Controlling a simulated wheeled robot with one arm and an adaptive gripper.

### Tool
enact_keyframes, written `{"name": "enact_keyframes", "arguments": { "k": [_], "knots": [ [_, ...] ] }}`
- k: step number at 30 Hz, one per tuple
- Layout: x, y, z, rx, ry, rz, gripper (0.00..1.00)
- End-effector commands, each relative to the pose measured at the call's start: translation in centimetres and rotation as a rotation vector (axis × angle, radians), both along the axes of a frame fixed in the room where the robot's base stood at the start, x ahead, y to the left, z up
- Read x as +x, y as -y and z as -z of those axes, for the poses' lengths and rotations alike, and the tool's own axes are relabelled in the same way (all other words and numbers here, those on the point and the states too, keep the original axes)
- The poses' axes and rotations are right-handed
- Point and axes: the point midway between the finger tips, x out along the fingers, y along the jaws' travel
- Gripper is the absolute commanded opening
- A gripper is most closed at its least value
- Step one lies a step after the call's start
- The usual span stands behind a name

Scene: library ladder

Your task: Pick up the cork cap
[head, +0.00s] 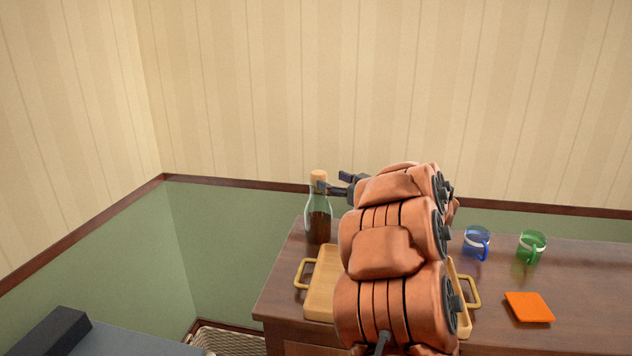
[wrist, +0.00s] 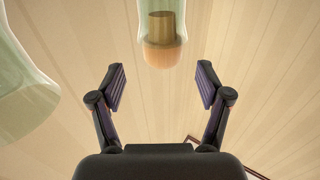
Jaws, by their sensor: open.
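The cork cap (head: 318,176) is a tan stopper on the neck of a clear greenish bottle (head: 319,221) with dark liquid inside. The bottle stands upright at the desk's back left. In the wrist view the cork cap (wrist: 164,58) appears with its top pointing down the picture, its stem inside the glass neck. My gripper (head: 333,182) is beside the cap in the head view. In the wrist view my gripper (wrist: 161,86) is open and empty, and the cap lies centred between the finger lines, just beyond the tips. Contact is not visible.
My arm hides part of a wooden tray (head: 322,287) with brass handles. A blue mug (head: 477,243), a green mug (head: 531,247) and an orange square (head: 529,307) are on the desk's right. Pale green glass (wrist: 22,85) fills the wrist view's left edge; I cannot tell what it is.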

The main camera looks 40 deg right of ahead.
Motion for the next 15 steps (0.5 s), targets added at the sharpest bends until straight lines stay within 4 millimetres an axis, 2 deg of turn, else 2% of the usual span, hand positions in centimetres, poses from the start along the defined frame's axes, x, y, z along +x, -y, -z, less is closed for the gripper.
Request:
{"name": "enact_keyframes", "arguments": {
  "k": [5,15],
  "knots": [
    [1.1,-0.1,0.1,0.000,-0.003,0.000,0.77],
    [5.5,-0.5,0.0,0.000,-0.002,-0.004,0.77]
  ]
}}
